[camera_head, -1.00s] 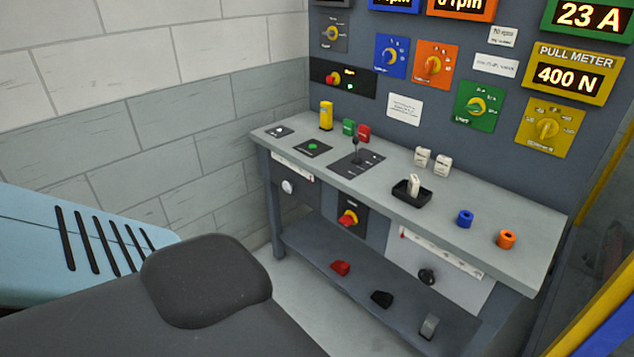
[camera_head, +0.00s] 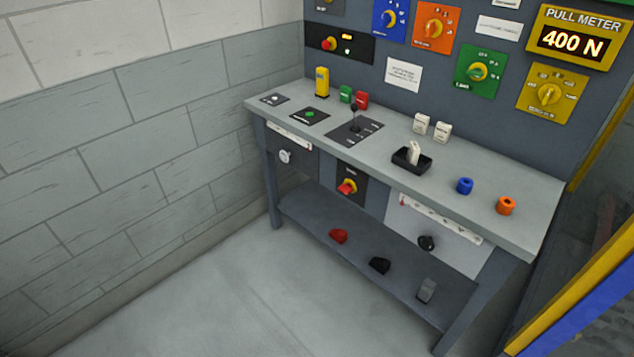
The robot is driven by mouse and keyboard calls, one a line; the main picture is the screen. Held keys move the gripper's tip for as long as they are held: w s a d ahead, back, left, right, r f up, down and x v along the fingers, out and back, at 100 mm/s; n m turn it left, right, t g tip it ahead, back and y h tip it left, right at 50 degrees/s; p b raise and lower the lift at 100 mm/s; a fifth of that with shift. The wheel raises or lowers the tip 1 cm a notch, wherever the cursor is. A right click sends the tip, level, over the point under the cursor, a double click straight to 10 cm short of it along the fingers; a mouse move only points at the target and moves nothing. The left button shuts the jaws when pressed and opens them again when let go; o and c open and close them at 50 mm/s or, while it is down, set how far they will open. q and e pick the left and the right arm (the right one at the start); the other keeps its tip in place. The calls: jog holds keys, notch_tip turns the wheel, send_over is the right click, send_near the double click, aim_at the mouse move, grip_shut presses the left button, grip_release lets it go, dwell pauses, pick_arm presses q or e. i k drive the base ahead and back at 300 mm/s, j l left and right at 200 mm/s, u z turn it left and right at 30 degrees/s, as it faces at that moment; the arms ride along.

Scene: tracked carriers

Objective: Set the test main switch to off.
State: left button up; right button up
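A red rotary handle on a yellow disc (camera_head: 347,187) sits on a dark plate under the front edge of the bench. A similar red knob on yellow (camera_head: 329,43) sits on a black panel low on the wall board, beside a small lit display. The labels are too small to read, so I cannot tell which is the test main switch. The lower handle looks turned at a slant; its exact setting is unclear. Neither of my grippers is in view.
The grey bench (camera_head: 470,183) carries a lever plate (camera_head: 354,132), a black tray (camera_head: 411,160), and blue (camera_head: 465,186) and orange (camera_head: 506,205) rings. Its lower shelf (camera_head: 310,212) holds small red, black and grey pieces. The floor (camera_head: 240,300) in front is clear.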

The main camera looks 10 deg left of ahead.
aim_at(346, 188)
jog(key=i+j+z, duration=0.25)
jog(key=i, duration=0.15)
jog(key=i+j+z, duration=0.1)
jog(key=i+z, duration=0.2)
jog(key=i, duration=0.1)
